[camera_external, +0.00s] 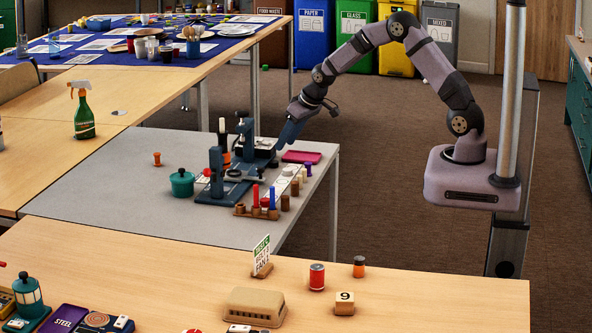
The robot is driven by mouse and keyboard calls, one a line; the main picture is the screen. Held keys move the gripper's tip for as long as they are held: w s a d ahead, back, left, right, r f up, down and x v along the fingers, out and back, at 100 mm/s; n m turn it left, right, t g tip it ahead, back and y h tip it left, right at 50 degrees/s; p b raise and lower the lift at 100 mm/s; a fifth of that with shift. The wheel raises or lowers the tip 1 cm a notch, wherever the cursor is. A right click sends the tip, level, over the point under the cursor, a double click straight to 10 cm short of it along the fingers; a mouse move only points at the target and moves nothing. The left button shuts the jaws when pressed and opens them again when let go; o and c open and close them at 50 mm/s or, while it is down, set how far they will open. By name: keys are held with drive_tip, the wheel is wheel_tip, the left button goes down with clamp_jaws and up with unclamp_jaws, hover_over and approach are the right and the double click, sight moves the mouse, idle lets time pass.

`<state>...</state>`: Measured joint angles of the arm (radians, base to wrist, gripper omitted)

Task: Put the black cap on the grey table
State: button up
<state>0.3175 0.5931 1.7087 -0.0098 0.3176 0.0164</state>
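The grey table (110,190) stands in the middle of the view, with a large bare area at its left and front. I cannot make out a black cap for certain; small dark parts show among the crowded things on the table's right half. My gripper (282,143) points down and left over the back right of the grey table, close to a dark blue stand (245,140). Its fingertips are small and partly merge with the things behind, so I cannot tell whether it is open or holds anything.
A green lidded pot (182,184), a small orange-brown piece (157,159), a magenta tray (302,157) and a wooden rack (257,212) stand on the grey table. Wooden tables adjoin it at left and front. A green spray bottle (83,112) stands at left.

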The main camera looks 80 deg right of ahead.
drive_tip(key=shift+v, duration=2.35)
drive_tip(key=s+a+f+n+g, duration=0.1)
drive_tip(key=s+a, duration=0.4)
drive_tip(key=s, duration=0.5)
drive_tip(key=s+a+f+n+g+y, duration=0.1)
drive_tip(key=s+a+g, duration=0.1)
drive_tip(key=s+a, duration=0.4)
drive_tip(key=s+a+f+n+g+y, duration=0.1)
drive_tip(key=s+a, duration=0.5)
drive_tip(key=s, duration=0.8)
drive_tip(key=shift+f+n+g, duration=0.25)
drive_tip(key=shift+n+g, duration=0.15)
drive_tip(key=shift+g, duration=0.4)
wheel_tip(320, 180, up, 10)
drive_tip(key=p, duration=0.9)
drive_tip(key=shift+f, duration=0.2)
